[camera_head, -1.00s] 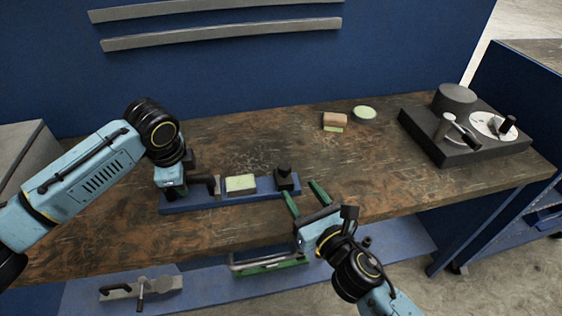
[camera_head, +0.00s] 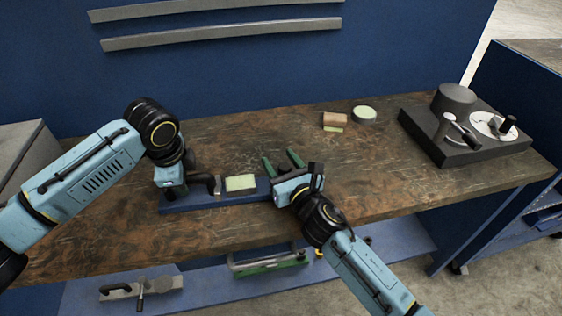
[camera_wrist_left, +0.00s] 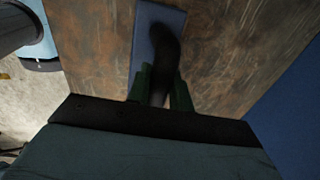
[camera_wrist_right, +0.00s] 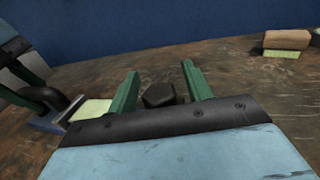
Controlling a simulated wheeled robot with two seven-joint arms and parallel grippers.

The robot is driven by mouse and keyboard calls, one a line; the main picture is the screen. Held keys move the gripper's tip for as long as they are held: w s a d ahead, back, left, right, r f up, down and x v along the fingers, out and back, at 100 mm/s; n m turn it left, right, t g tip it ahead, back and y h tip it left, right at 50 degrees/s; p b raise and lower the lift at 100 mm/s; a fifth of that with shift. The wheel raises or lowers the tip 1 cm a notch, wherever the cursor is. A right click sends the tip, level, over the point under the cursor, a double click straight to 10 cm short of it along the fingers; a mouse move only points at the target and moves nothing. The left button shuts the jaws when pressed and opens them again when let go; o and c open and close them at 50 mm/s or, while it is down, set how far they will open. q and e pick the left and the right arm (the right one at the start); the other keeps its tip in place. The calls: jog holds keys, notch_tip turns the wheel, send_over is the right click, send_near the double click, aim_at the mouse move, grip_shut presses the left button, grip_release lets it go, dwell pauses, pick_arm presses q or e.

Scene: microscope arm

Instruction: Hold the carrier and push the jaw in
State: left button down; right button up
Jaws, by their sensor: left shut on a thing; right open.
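The carrier (camera_head: 222,203) is a long blue base on the workbench. It bears a dark bent handle (camera_wrist_left: 166,45) at its left end and a pale green-topped block (camera_head: 240,183) at its middle. My left gripper (camera_wrist_left: 160,85) is shut on the handle. My right gripper (camera_head: 281,161) is open at that end. In the right wrist view the jaw shows between its two green fingers; I cannot tell whether they touch it.
A brown block (camera_head: 335,119) and a round green-topped piece (camera_head: 364,114) lie at the back. A dark machine base (camera_head: 455,148) stands at the right of the bench. A green-framed tool (camera_head: 270,262) and a grey clamp (camera_head: 140,288) lie on the lower shelf. The bench's right middle is clear.

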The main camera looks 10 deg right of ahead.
pick_arm(q)
jog(key=shift+r, duration=0.1)
pick_arm(e)
grip_shut()
pick_arm(q)
jog(key=shift+d, duration=0.1)
pick_arm(e)
jog(key=shift+a, duration=3.05)
grip_release()
jog(key=shift+d, duration=0.1)
jog(key=v, duration=1.2)
jog(key=shift+r, duration=0.1)
